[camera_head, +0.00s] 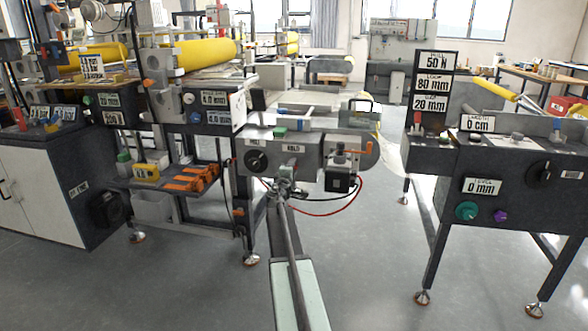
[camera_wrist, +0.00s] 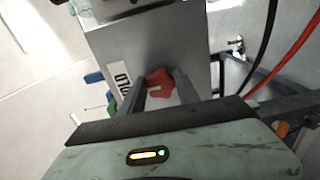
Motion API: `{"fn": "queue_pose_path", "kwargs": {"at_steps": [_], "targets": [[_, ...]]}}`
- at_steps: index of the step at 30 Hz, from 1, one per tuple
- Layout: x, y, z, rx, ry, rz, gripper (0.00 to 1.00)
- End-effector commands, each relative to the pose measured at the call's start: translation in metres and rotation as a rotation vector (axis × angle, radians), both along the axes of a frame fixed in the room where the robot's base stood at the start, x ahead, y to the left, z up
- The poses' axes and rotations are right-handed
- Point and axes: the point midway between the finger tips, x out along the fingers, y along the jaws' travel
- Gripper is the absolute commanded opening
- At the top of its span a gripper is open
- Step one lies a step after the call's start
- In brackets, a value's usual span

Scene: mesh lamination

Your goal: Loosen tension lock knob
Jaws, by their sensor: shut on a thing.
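A red lobed knob (camera_wrist: 159,82) sits on the face of a grey metal box in the wrist view, beside a white label that seems to read HOLD. My gripper (camera_wrist: 161,90) is shut on this knob, with one finger on each side of it. In the head view my gripper (camera_head: 287,174) reaches up to the front of the grey control box (camera_head: 312,143), below its right-hand label. The knob is mostly hidden there by the gripper.
A black dial (camera_head: 256,161) is left of my gripper. A black motor block (camera_head: 341,181) and an orange handle (camera_head: 358,151) are close on the right, with red and black cables hanging below. A dark console (camera_head: 515,165) stands at right across open floor.

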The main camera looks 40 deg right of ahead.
Motion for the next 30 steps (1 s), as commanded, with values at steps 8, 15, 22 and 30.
{"fn": "queue_pose_path", "kwargs": {"at_steps": [8, 15, 22, 30], "targets": [[0.0046, 0.0049, -0.0001, -0.017, 0.026, 0.013, 0.00], [0.0046, 0.0047, 0.0000, -0.017, 0.027, 0.013, 0.00], [0.0033, 0.0032, 0.0001, -0.016, 0.026, 0.009, 0.60], [0.0007, 0.0027, 0.0001, -0.016, 0.025, 0.005, 0.60]]}}
